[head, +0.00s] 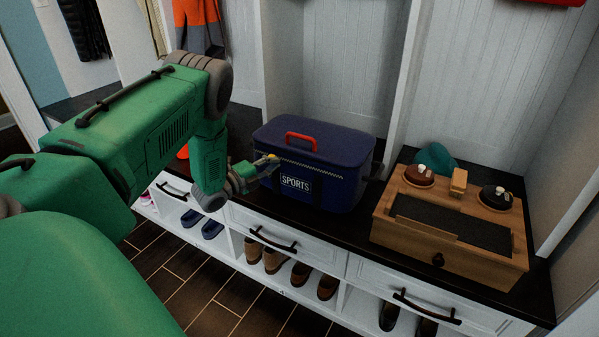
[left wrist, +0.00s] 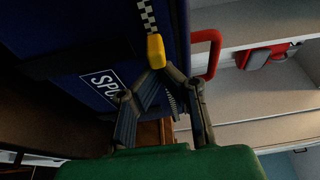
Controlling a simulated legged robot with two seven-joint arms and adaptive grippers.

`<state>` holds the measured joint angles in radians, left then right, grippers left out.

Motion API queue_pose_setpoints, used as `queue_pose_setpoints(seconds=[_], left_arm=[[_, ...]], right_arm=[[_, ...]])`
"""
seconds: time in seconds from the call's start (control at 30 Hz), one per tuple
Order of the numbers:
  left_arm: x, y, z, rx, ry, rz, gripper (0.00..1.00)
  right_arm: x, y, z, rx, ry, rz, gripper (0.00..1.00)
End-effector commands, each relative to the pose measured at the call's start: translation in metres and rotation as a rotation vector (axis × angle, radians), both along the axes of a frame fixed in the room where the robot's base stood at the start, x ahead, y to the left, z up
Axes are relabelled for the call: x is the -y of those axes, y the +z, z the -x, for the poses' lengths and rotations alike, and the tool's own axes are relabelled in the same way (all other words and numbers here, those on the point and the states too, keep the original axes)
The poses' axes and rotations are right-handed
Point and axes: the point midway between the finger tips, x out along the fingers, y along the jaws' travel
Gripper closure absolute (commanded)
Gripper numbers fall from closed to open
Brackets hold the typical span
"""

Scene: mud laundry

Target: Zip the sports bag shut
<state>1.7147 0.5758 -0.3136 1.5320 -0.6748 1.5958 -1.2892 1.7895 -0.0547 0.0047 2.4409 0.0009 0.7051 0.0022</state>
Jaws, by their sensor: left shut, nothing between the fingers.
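The sports bag (head: 330,152) is a dark blue box-shaped bag with a red top handle (head: 301,141) and a "SPORTS" label (head: 296,183). It stands upright on the dark bench top. A checkered zip strip (head: 320,168) runs along its upper front. The yellow zip pull (head: 272,156) is near the front's left end. My left gripper (head: 266,166) is beside this end. In the left wrist view its shut fingertips (left wrist: 162,75) are right at the yellow pull (left wrist: 155,50), with nothing held between them. Whether they touch it I cannot tell. My right gripper is not in view.
A wooden shoe-care box (head: 450,227) with brushes and a dark pad stands right of the bag. A teal item (head: 436,158) lies behind it. White drawers with dark handles (head: 272,240) and shoes in cubbies (head: 275,262) are below. A white divider (head: 400,80) rises behind.

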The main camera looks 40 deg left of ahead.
Motion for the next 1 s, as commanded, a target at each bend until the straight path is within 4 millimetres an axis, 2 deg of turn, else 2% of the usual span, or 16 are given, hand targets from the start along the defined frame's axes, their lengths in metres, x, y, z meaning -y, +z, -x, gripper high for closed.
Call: queue_pose_setpoints(seconds=[0.03, 0.1, 0.33, 0.6, 0.87, 1.0], left_arm=[[-0.013, -0.002, 0.003, -0.001, 0.001, -0.003, 1.0], [-0.025, -0.001, 0.007, -0.001, 0.001, -0.002, 1.0], [-0.051, 0.0, 0.014, -0.001, 0.0, -0.002, 1.0], [-0.059, 0.001, 0.015, 0.0, 0.001, -0.001, 1.0], [-0.059, 0.0, 0.015, 0.0, 0.002, 0.0, 1.0], [-0.055, -0.001, 0.009, -0.001, -0.001, 0.0, 1.0]], right_arm=[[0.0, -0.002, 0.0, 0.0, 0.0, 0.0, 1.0], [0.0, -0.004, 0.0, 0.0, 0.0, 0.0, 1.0], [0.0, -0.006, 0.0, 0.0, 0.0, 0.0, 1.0], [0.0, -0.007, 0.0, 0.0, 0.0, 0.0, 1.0], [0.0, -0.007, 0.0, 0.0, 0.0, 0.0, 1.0], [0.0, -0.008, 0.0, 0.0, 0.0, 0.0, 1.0]])
